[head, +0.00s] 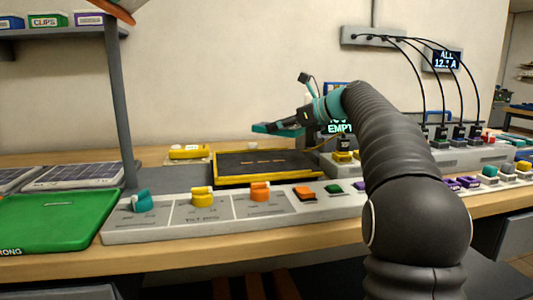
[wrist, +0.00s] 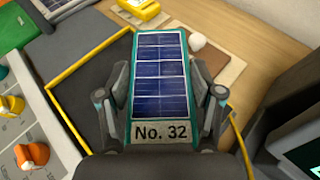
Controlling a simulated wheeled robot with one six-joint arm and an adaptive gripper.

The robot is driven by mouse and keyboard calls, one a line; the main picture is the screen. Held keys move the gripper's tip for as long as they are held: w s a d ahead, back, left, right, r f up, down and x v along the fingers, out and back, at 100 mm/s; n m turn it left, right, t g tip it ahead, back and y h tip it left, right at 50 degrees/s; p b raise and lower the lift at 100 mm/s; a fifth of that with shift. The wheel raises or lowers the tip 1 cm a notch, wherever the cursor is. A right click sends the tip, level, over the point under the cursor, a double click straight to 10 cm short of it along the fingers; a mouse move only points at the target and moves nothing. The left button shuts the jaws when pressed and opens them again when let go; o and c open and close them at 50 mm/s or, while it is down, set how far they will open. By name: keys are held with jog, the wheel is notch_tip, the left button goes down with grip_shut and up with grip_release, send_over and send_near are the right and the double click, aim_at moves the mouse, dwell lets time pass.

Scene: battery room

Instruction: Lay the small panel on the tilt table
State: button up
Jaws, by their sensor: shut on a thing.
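The small panel (wrist: 160,75) is blue with solar cells in a teal frame and bears a "No. 32" label. My gripper (wrist: 160,95) is shut on its long sides in the wrist view. In the head view my gripper (head: 280,125) holds the panel (head: 263,128) roughly level, apart from and above the far part of the tilt table. The tilt table (head: 232,179) is a dark plate with a yellow rim and orange marks. In the wrist view its yellow rim (wrist: 72,125) shows left of the panel, and the panel and gripper hide much of it.
A control strip (head: 170,215) with coloured knobs and buttons runs along the bench front. A green tray (head: 50,220) and solar panels (head: 75,175) are at left. A yellow meter (head: 188,151) lies behind the table. A dark screen (wrist: 300,150) stands close at right in the wrist view.

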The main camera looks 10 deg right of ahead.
send_over(266, 162)
notch_tip(266, 162, down, 3)
jog(key=shift+r, duration=0.1)
jog(key=shift+f+b, duration=0.7)
jog(key=shift+f, duration=1.35)
jog(key=shift+f, duration=0.15)
jog(key=o, duration=1.3)
jog(key=shift+c, duration=0.2)
jog(key=shift+s+d+r, duration=0.1)
jog(key=shift+d+r, duration=0.1)
jog(key=v, duration=1.1)
jog(key=shift+s+d+r, duration=0.2)
jog(key=shift+s, duration=0.1)
